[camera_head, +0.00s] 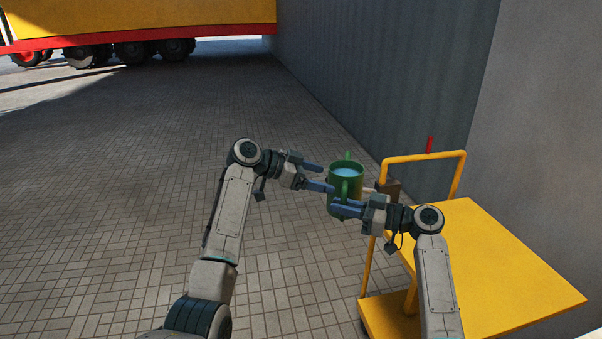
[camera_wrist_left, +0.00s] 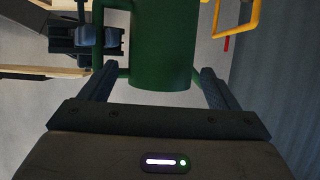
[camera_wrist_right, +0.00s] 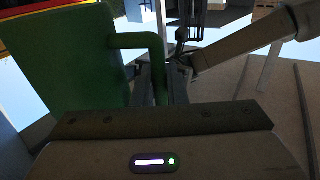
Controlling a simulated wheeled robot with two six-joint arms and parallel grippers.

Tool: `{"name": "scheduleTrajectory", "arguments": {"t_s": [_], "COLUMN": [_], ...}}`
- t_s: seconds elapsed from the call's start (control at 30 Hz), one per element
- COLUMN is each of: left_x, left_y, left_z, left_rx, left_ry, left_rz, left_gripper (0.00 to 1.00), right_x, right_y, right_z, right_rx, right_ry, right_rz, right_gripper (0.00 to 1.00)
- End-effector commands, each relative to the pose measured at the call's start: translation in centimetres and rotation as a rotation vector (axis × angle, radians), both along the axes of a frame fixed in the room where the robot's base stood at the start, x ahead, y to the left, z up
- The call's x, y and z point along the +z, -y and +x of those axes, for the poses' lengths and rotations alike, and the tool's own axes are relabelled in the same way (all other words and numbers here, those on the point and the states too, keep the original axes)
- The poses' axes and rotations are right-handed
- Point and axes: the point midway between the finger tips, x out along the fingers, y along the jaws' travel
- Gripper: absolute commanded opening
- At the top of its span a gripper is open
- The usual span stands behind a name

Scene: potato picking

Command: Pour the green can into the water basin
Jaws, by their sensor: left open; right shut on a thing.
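The green can (camera_head: 345,182) is upright in the air, with pale blue liquid showing at its open top and handles on its sides. My right gripper (camera_head: 335,205) is shut on the can's near handle, which shows between its fingers in the right wrist view (camera_wrist_right: 157,65). My left gripper (camera_head: 325,177) is open at the can's left side. In the left wrist view the can (camera_wrist_left: 165,50) stands in front of and between the spread fingers; contact cannot be told. No water basin can be made out.
A yellow cart (camera_head: 500,265) with an upright handle frame stands at the right, close to my right arm. A grey corrugated wall (camera_head: 400,70) runs behind it. Paved floor (camera_head: 130,170) is clear at the left. A large wheeled yellow and red vehicle (camera_head: 140,20) stands far back.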

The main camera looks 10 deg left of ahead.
Motion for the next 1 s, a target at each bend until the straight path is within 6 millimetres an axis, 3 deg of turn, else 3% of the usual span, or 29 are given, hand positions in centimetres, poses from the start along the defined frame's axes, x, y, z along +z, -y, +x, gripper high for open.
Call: {"name": "scheduleTrajectory", "arguments": {"t_s": [0.1,0.3,0.73,0.93,0.97,1.0], "left_x": [-0.9,-1.8,-2.2,-2.2,-2.1,-2.1], "left_y": [2.1,4.2,4.9,5.0,5.0,5.0], "left_z": [0.6,1.3,1.6,1.5,1.6,1.5], "left_rx": [-0.001,0.001,0.002,0.000,0.000,0.000], "left_ry": [-0.002,-0.001,0.000,-0.001,0.000,0.000], "left_rz": [-0.002,-0.002,0.001,0.001,-0.001,-0.001], "left_gripper": [0.83,0.83,0.83,0.46,0.46,0.46], "right_x": [0.1,0.1,0.1,0.1,0.1,0.1], "right_y": [0.0,0.0,0.0,0.0,0.0,0.0], "right_z": [0.0,0.0,0.0,0.0,0.0,0.1], "right_rx": [0.000,0.000,0.000,-0.001,-0.001,-0.002], "right_ry": [0.002,0.002,0.002,0.002,0.002,0.002], "right_rz": [0.000,0.000,0.000,0.000,0.000,0.000], "right_gripper": [0.00,0.00,0.00,0.00,0.16,0.24]}}
